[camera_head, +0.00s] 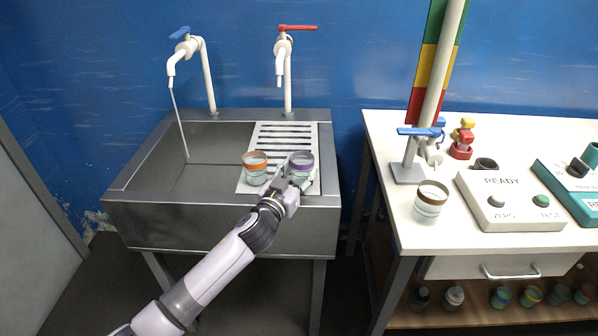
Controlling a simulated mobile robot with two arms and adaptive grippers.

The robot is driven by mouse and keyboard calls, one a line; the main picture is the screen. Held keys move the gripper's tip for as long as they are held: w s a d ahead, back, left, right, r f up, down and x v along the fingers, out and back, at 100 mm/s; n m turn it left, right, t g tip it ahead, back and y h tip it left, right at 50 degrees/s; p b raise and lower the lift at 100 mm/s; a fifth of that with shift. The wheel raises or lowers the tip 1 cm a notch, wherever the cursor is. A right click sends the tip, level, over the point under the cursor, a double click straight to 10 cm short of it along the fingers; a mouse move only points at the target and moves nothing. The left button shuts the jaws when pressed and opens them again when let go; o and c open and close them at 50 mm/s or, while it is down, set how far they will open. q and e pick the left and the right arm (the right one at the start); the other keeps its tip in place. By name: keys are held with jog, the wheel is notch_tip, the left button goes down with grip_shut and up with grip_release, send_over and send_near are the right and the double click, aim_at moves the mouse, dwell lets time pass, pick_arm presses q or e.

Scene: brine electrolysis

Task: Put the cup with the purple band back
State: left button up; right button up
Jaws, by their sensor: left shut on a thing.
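The cup with the purple band (301,159) is at the right side of the sink, over the front of the white slatted drainboard. My left gripper (294,178) reaches in from the lower left and is shut on this cup. The fingers hide part of its lower body, so I cannot tell whether it touches the board. A cup with an orange band (256,168) stands just left of it on the drainboard (284,130). My right gripper is not in view.
The metal sink (215,225) has a blue-handled tap (186,48) running water and a red-handled tap (283,50). On the white table at right stand a brown-banded cup (430,202), a post with a blue lever (418,131) and a READY box (507,200).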

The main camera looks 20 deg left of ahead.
pick_arm(q)
jog(key=o, duration=1.3)
jog(key=shift+f, duration=0.1)
jog(key=s, duration=0.4)
jog(key=s+a, duration=0.1)
jog(key=s, duration=0.7)
jog(key=shift+a+r, duration=0.15)
jog(key=shift+r, duration=0.05)
